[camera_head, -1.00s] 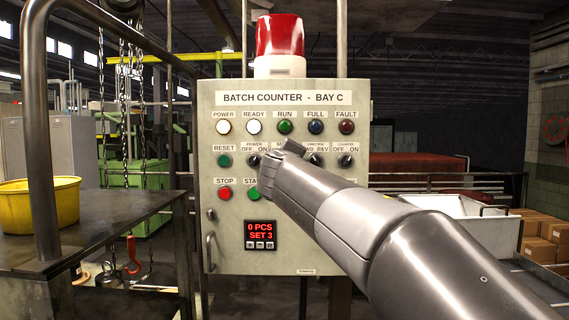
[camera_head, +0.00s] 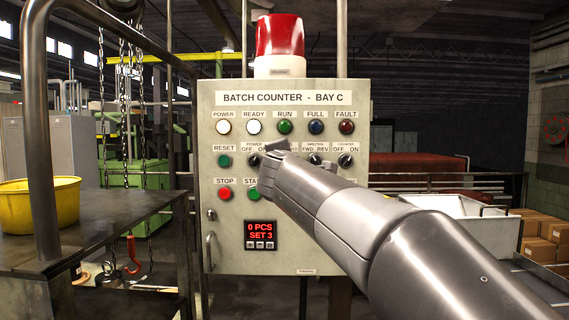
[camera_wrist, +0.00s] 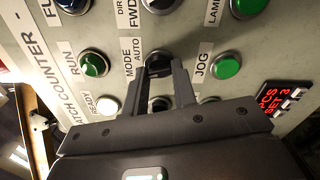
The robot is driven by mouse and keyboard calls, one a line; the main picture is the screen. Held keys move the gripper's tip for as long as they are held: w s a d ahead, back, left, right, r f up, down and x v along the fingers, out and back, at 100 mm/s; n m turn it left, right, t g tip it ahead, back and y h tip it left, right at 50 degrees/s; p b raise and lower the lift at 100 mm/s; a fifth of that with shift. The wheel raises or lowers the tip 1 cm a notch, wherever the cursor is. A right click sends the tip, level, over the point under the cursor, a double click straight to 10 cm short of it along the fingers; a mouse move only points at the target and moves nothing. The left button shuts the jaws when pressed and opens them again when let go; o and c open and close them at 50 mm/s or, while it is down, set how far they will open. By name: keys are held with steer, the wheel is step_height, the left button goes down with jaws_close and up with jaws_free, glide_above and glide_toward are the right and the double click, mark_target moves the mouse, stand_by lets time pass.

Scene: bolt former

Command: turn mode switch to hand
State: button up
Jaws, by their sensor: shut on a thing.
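The mode switch (camera_wrist: 157,64), a dark round selector knob, shows in the wrist view beside its label (camera_wrist: 134,58), on which "MODE" and "AUTO" can be read. The rest of that label is hidden. My gripper (camera_wrist: 160,78) is shut on the knob, with one finger on either side of it. Which way the knob points I cannot tell. In the head view my gripper (camera_head: 273,150) covers the mode switch, in the middle of the selector row on the batch counter panel (camera_head: 234,288).
The power selector (camera_head: 254,160) is close left of my gripper, and the direction selector (camera_head: 315,160) is to its right. The green start button (camera_head: 252,194) lies just below, partly covered by my arm. Lamps (camera_head: 285,127) sit in a row above. A display (camera_head: 260,235) reads "0 PCS SET 3".

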steer(key=shift+f+n, duration=0.1)
steer(key=shift+n, duration=1.2)
steer(key=o, duration=1)
steer(key=shift+s, duration=0.1)
steer(key=s, duration=1)
steer(key=shift+s, duration=0.3)
